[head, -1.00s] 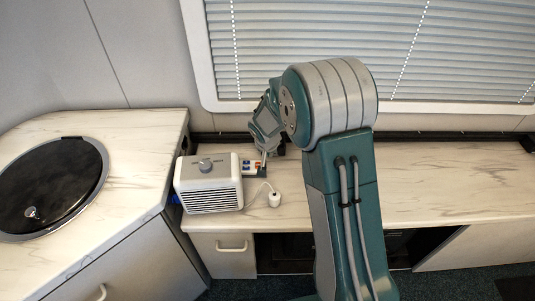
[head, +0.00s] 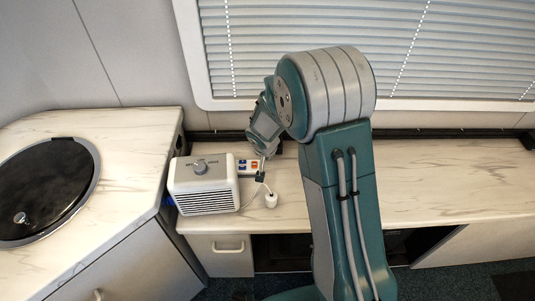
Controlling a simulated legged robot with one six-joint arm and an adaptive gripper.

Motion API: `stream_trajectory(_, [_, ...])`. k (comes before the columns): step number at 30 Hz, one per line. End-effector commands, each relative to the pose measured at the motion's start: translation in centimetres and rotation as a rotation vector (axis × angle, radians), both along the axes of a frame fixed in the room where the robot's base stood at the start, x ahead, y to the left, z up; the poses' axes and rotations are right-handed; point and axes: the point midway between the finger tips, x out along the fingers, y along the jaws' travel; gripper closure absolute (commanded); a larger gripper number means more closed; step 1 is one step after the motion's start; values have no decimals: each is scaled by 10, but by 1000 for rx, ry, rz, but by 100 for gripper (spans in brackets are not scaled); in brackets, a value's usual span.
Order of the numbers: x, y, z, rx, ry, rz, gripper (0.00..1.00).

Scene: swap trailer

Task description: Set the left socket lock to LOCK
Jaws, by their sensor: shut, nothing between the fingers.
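The socket strip (head: 246,164) lies on the counter behind and to the right of the white heater, with small coloured parts, red, yellow and blue, on its top. The left socket lock and its setting are too small to tell apart. My gripper (head: 261,176) is shut and empty, pointing down at the front right edge of the strip. Whether it touches the strip or the cable cannot be told. My arm hides the counter to the right of the strip.
The white heater (head: 203,184) with a knob stands left of the strip, close to my gripper. A white plug (head: 271,200) with a cable lies just in front. A black round lid (head: 45,190) is on the left counter. The right counter (head: 445,180) is clear.

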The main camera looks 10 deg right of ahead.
Motion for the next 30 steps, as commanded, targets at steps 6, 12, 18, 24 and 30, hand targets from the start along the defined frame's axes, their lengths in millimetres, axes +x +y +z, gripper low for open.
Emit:
stream_trajectory(6, [12,-8,-37,2,4,-2,100])
stream_trajectory(12, [23,-9,-64,0,2,0,100])
stream_trajectory(18, [38,-14,-75,1,-2,-4,100])
stream_trajectory(24, [55,-21,-75,1,-1,-4,100])
stream_trajectory(30, [65,-24,-75,2,-1,-1,100])
